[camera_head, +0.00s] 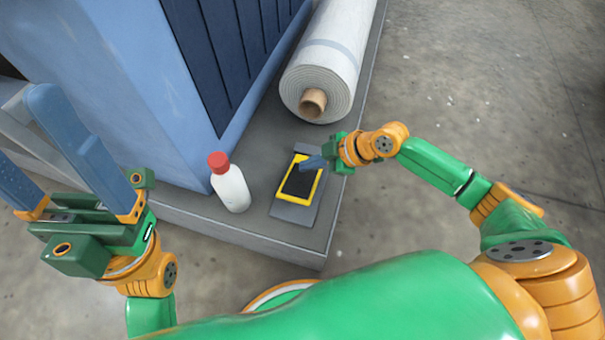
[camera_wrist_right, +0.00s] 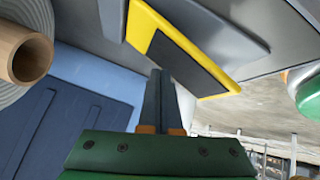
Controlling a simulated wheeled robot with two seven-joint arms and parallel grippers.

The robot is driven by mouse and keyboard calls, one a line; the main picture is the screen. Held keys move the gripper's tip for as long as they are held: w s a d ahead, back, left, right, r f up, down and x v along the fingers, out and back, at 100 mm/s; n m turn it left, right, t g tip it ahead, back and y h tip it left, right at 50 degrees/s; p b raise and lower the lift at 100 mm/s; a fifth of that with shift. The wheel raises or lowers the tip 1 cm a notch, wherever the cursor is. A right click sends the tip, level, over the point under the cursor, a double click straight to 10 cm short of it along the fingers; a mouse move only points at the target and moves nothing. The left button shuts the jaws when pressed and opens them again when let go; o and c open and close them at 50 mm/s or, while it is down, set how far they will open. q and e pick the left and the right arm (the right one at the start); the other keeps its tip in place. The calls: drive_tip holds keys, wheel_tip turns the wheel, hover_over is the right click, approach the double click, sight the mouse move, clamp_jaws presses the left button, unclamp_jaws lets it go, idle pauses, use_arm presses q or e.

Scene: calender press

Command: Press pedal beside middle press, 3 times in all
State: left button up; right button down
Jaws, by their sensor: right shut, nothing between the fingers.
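The pedal (camera_head: 300,180) has a black pad in a yellow frame on a grey base, and lies on the grey plinth beside the blue press (camera_head: 130,80). My right gripper (camera_head: 304,163) is shut and empty, with its blue-grey fingertips over the pad's upper part. I cannot tell whether they touch it. In the right wrist view, the shut fingers (camera_wrist_right: 158,85) point at the pedal's yellow frame and dark pad (camera_wrist_right: 185,62). My left gripper (camera_head: 85,140) is open and empty at the left, its two long blue fingers spread apart, away from the pedal.
A white bottle with a red cap (camera_head: 230,185) stands on the plinth just left of the pedal. A large white roll (camera_head: 328,60) on a brown core lies behind the pedal. The plinth edge (camera_head: 240,240) runs in front. Bare concrete floor (camera_head: 480,90) is free to the right.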

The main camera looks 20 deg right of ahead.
sight(304, 176)
idle(0.7)
drive_tip(key=shift+s+a+f, duration=0.1)
drive_tip(key=shift+s+f, duration=0.05)
drive_tip(key=shift+f, duration=0.25)
drive_tip(key=shift+s+a+f+b, duration=0.15)
drive_tip(key=shift+f+b, duration=0.2)
drive_tip(key=shift+f, duration=0.3)
drive_tip(key=shift+s+a+f+b, duration=0.15)
drive_tip(key=shift+f+b, duration=0.2)
drive_tip(key=shift+f, duration=0.25)
idle(1.0)
drive_tip(key=shift+d+r, duration=0.1)
drive_tip(key=shift+w+d+r+p, duration=0.15)
drive_tip(key=shift+w+r+p, duration=0.05)
drive_tip(key=shift+r+p, duration=0.55)
drive_tip(key=shift+w+d+r+p, duration=0.1)
drive_tip(key=shift+w+r+p, duration=0.1)
drive_tip(key=shift+r+p, duration=0.45)
drive_tip(key=shift+r, duration=0.25)
drive_tip(key=r+p, duration=0.1)
drive_tip(key=w+r+p, duration=0.1)
drive_tip(key=r, duration=0.1)
drive_tip(key=d+r+p, duration=0.1)
drive_tip(key=shift+w+r, duration=0.15)
drive_tip(key=shift+r, duration=0.25)
drive_tip(key=shift+f, duration=0.1)
drive_tip(key=shift+a, duration=0.1)
idle(1.5)
